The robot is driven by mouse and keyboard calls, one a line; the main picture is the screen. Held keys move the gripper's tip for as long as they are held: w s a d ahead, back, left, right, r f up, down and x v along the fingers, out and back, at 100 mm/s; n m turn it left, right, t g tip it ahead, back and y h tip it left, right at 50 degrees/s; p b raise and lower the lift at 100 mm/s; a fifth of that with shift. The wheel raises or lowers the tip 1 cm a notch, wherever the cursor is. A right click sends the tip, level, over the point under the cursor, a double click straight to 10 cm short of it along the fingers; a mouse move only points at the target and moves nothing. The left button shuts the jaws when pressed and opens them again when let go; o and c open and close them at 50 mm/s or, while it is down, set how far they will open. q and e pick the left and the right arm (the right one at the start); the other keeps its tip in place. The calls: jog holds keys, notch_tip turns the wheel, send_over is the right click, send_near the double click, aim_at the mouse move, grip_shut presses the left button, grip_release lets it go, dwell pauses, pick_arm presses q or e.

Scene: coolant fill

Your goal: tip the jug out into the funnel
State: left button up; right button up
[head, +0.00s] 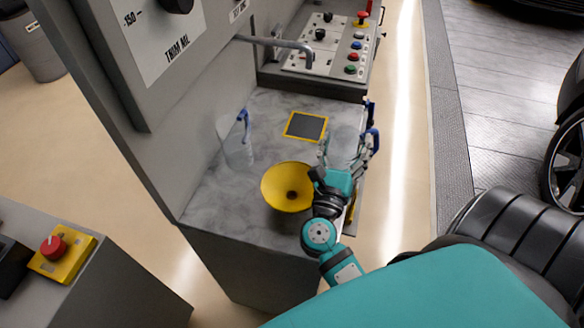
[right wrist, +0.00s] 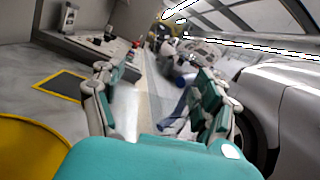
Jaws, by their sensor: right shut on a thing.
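My right gripper (head: 341,162) is shut on a clear jug (head: 346,147) with a blue handle, just right of and beyond the yellow funnel (head: 287,188). In the right wrist view the see-through jug (right wrist: 126,108) sits between the fingers (right wrist: 152,88), with its blue handle (right wrist: 178,112) on the right. The jug's tilt and any liquid in it are hard to make out. The funnel stands wide end up on the marble-look counter, its dark hole in the middle, and also shows in the right wrist view (right wrist: 28,152). My left gripper is out of view.
A second clear jug (head: 238,148) with a blue handle stands left on the counter. A dark yellow-edged pad (head: 305,126) lies behind the funnel. A metal spout (head: 285,44) reaches over the counter's back, near a button panel (head: 325,48). A grey cabinet wall bounds the left.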

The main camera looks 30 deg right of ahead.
jog(key=shift+s+d+r+m+g+y+p, duration=0.15)
jog(key=shift+d+m+g+y+p, duration=0.3)
jog(key=shift+p, duration=0.65)
jog(key=shift+d+r+m+g+y+p, duration=0.2)
jog(key=shift+d+m+p, duration=0.4)
jog(key=shift+p, duration=0.5)
jog(key=shift+d+f+p, duration=0.2)
jog(key=shift+p, duration=0.15)
